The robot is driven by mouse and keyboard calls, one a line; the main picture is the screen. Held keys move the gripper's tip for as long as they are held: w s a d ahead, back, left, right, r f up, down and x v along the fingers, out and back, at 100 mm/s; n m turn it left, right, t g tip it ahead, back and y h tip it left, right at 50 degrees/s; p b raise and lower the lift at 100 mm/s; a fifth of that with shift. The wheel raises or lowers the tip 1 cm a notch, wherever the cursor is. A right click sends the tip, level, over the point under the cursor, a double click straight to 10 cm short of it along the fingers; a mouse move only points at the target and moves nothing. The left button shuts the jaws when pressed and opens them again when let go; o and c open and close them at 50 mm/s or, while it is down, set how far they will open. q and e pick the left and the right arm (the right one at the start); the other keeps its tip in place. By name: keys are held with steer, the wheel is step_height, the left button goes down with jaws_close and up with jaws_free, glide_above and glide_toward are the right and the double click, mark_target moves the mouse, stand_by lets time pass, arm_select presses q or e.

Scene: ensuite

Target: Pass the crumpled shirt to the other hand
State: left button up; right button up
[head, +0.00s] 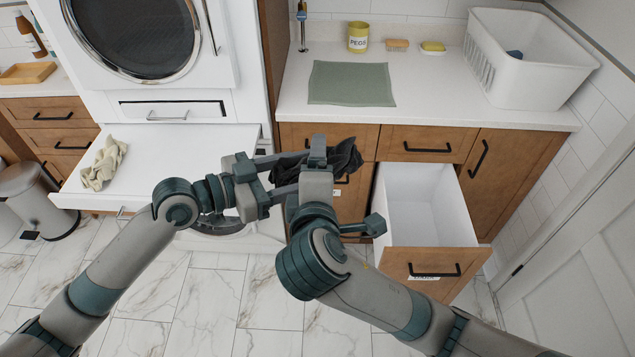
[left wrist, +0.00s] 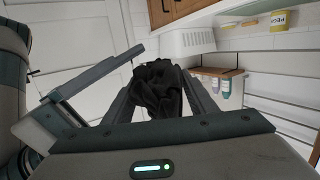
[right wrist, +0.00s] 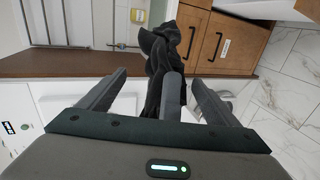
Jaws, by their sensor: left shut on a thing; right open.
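The crumpled shirt is a black bunched cloth (head: 345,160) held up in front of the counter's drawer fronts. My left gripper (head: 300,172) is shut on it; in the left wrist view the shirt (left wrist: 158,90) sits between the two fingers. My right gripper (head: 318,165) is open beside it, with the two grippers crossing closely. In the right wrist view the shirt (right wrist: 158,62) and a grey finger of my left gripper lie between the open right fingers (right wrist: 160,95). Part of the shirt is hidden behind my grippers in the head view.
An open, empty-looking white drawer (head: 415,190) stands out at the right. A pull-out white shelf (head: 190,150) at left bears a beige cloth (head: 104,163). On the counter are a green mat (head: 350,84), a yellow PEGS tin (head: 358,38) and a white basket (head: 530,65).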

mark_target(272, 179)
steer(key=shift+x, duration=1.65)
steer(key=c, duration=1)
arm_select(q)
steer(key=o, duration=1.2)
arm_select(e)
steer(key=shift+c, duration=0.5)
arm_select(q)
steer(key=shift+a, duration=0.15)
steer(key=shift+v, duration=5.9)
arm_select(e)
steer(key=shift+c, duration=0.2)
arm_select(q)
steer(key=shift+f, duration=0.1)
